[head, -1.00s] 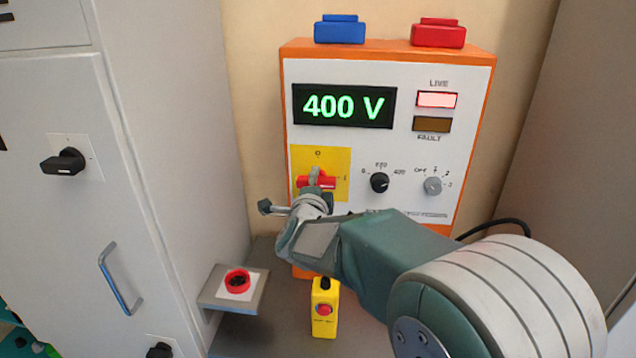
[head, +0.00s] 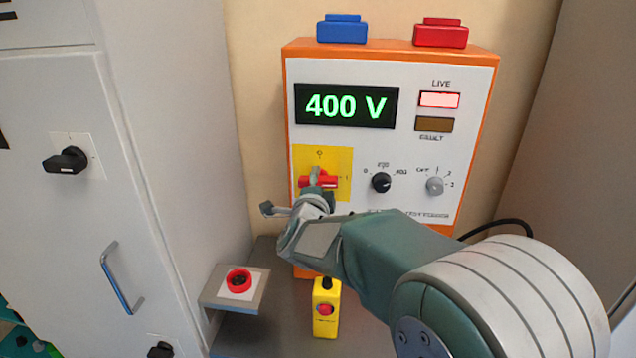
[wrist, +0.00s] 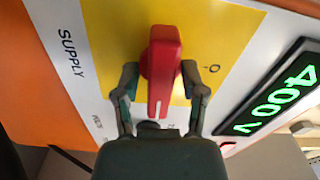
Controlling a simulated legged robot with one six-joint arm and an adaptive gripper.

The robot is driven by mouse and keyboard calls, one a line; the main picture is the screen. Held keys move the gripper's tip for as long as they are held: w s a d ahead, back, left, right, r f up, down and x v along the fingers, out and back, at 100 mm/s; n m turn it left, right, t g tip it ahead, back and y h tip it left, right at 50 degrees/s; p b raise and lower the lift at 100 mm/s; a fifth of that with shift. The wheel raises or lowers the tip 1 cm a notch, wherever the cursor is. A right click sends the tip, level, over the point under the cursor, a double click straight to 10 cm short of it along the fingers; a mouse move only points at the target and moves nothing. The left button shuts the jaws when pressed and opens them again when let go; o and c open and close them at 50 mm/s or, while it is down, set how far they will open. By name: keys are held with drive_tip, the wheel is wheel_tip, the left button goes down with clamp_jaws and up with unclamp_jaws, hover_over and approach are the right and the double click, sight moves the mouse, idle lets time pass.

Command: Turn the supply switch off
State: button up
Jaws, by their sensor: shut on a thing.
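The supply switch (head: 318,181) is a red handle on a yellow plate (head: 338,160) on the front of the orange-edged panel. Its handle lies horizontal in the head view, towards the mark 1, with the mark 0 above it. In the wrist view the red handle (wrist: 161,65) stands between the two fingers of my gripper (wrist: 161,85). My gripper is shut on the handle. It also shows in the head view (head: 317,183), where my wrist hides part of the panel below. The display (head: 346,105) reads 400 V and the LIVE lamp (head: 439,100) is lit.
A black knob (head: 381,183) and a grey knob (head: 435,186) sit right of the switch. A grey cabinet (head: 70,220) stands at the left.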

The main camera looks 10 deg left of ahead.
drive_tip(key=shift+f, duration=0.4)
drive_tip(key=o, duration=0.8)
drive_tip(key=shift+a+r, duration=0.1)
drive_tip(key=shift+s+d+r, duration=0.1)
drive_tip(key=shift+s+d, duration=0.1)
drive_tip(key=shift+s, duration=2.95)
drive_tip(key=shift+s+d, duration=0.15)
drive_tip(key=shift+s, duration=2.95)
drive_tip(key=s, duration=1.2)
drive_tip(key=shift+d, duration=0.3)
